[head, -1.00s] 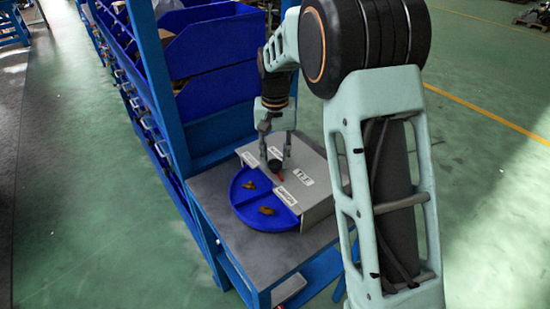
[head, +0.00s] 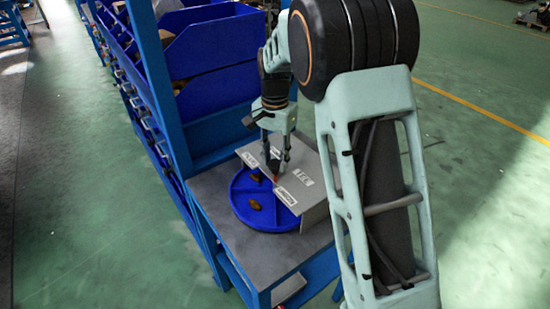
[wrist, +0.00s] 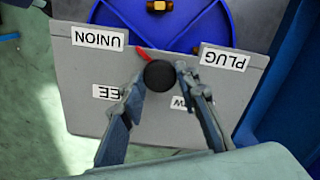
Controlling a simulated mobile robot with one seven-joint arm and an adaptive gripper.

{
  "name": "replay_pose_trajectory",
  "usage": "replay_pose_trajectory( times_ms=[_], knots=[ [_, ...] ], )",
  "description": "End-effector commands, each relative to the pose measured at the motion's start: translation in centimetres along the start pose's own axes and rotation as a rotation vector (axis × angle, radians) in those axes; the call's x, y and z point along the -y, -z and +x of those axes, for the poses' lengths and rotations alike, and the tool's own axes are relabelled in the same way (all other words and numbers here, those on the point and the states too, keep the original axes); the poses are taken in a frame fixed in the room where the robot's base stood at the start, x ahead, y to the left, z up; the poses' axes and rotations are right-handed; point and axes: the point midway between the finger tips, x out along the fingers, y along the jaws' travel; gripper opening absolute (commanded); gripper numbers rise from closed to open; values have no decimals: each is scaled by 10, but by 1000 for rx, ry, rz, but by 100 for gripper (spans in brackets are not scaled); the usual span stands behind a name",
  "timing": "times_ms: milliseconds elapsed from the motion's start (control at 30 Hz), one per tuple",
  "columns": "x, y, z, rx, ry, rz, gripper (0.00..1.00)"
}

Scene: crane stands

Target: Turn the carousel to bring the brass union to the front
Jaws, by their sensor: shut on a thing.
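The blue carousel (head: 238,203) is a round tray with dividers, partly under a grey cover (head: 312,208). My gripper (head: 277,165) is shut on a round black knob (wrist: 159,77) above the cover; its fingers are on both sides of it. A red pointer (wrist: 142,54) sticks out beside the knob towards the UNION label (wrist: 98,39). A brass-coloured fitting (head: 254,204) lies in the exposed part of the tray; a brass fitting with bands shows in the wrist view (wrist: 159,6). Another brownish fitting (head: 256,177) lies near the cover edge. I cannot tell which is the union.
The cover also bears a PLUG label (wrist: 225,58) and a TEE label (head: 303,178). The grey table top (head: 215,190) is bare around the tray. A blue upright (head: 150,80) and blue bins (head: 215,50) stand close behind and left of my arm.

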Motion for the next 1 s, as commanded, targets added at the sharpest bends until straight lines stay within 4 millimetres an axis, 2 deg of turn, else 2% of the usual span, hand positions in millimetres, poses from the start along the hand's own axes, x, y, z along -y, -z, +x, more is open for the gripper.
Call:
replay_pose_trajectory(
  times_ms=[400, 1000],
  knots=[
    [1, 0, -1, -2, 2, 134, 0],
    [1, 1, -1, -2, 2, 168, 0]
  ],
)
